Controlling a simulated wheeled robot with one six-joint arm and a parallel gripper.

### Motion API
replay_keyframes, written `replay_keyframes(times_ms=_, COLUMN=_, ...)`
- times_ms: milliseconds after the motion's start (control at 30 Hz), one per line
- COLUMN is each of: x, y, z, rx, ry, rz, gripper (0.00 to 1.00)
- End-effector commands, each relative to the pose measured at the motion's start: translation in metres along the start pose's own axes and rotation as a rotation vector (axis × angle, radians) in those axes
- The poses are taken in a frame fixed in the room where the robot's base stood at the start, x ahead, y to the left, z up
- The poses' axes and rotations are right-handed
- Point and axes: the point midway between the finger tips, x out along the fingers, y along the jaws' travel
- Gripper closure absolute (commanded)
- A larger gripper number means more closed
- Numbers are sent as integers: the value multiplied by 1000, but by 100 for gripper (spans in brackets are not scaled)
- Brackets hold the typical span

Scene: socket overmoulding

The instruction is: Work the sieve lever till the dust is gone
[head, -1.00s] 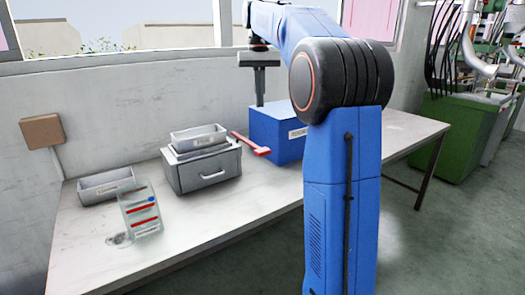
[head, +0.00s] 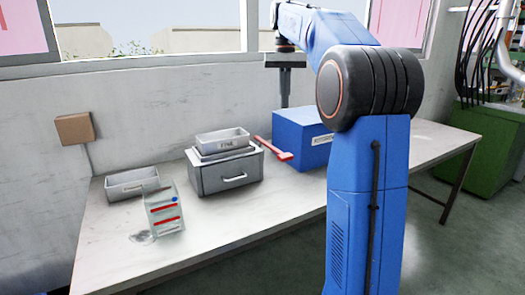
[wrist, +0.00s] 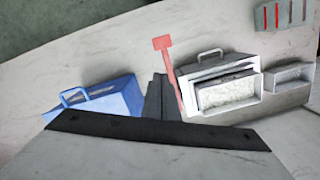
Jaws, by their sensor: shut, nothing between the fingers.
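In the wrist view that tray (wrist: 228,91) holds pale granular stuff; I cannot tell dust from grains. The red sieve lever (head: 272,149) slants out from the box's right side in the head view; it also shows in the wrist view (wrist: 168,65). My gripper (head: 285,103) is shut and empty, above the back of the table, right of the lever in the head view. In the wrist view its dark fingers (wrist: 158,97) appear beside the lever.
A blue box (head: 302,140) with a label stands right of the lever. A second grey tray (head: 131,184) and a clear container with red stripes (head: 164,210) are at the left. The table's front (head: 255,212) is clear. A small brown box (head: 74,129) is on the wall.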

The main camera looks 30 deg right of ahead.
Motion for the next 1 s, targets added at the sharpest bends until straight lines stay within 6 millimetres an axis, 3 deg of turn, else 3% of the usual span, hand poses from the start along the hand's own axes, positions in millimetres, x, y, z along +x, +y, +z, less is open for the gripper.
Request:
replay_keyframes(times_ms=533, x=4, y=0, z=2, rx=0, ry=-1, rz=0, gripper=100)
replay_keyframes(times_ms=1000, x=69, y=0, z=32, rx=0, ry=-2, rz=0, gripper=100)
